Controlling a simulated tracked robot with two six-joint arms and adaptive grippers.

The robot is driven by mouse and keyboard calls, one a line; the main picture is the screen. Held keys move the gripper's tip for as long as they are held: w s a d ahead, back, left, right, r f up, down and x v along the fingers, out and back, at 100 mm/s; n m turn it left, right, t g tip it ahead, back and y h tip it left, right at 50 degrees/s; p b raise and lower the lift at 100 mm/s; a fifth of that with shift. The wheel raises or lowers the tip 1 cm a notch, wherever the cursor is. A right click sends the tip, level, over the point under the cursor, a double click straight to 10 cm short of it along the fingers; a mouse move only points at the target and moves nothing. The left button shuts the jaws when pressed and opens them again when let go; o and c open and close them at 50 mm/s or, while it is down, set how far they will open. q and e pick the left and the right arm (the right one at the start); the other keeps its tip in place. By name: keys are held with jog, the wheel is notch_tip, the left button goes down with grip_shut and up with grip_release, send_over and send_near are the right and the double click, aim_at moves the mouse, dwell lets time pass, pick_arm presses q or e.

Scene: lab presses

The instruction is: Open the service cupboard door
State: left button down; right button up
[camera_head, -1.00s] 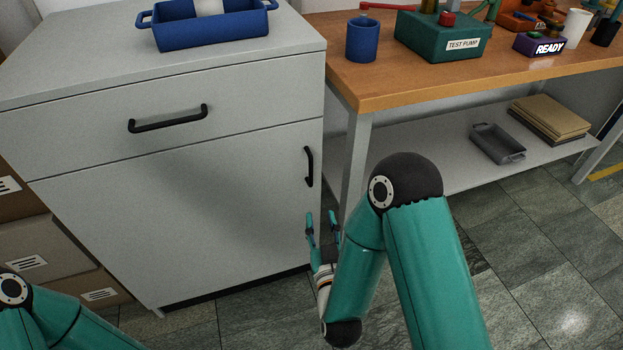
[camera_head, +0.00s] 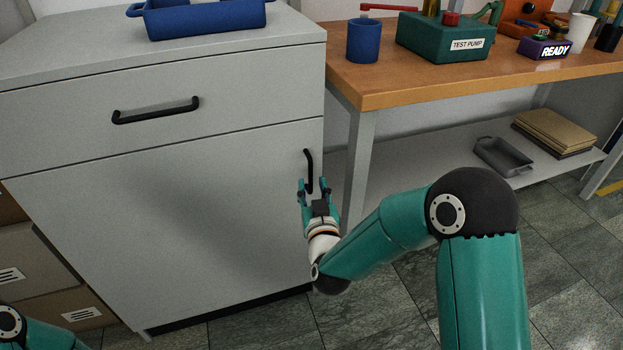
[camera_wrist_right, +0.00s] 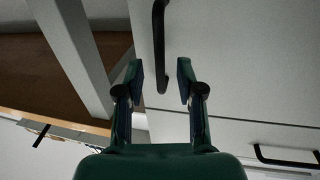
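The grey service cupboard has a closed door (camera_head: 180,220) with a black vertical handle (camera_head: 308,170) near its right edge. My right gripper (camera_head: 317,186) is open at the handle's lower end. In the right wrist view, the handle (camera_wrist_right: 160,45) reaches between the two fingers of the right gripper (camera_wrist_right: 160,74), with a gap on both sides. I cannot tell how deep the handle sits between the fingers. My left gripper is out of view; only part of my left arm shows at the lower left.
A drawer with a black handle (camera_head: 156,110) sits above the door, and a blue tray (camera_head: 205,20) is on the cupboard top. A wooden workbench (camera_head: 400,92) stands close on the right. Boxes (camera_head: 65,308) are at the left. Tiled floor is open in front.

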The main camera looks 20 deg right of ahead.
aim_at(311, 179)
jog(key=shift+w+d, duration=0.15)
jog(key=shift+w, duration=0.85)
jog(key=shift+w+d, duration=0.15)
jog(key=shift+w, duration=0.85)
jog(key=shift+c, duration=0.3)
grip_shut()
jog(key=shift+d, duration=0.1)
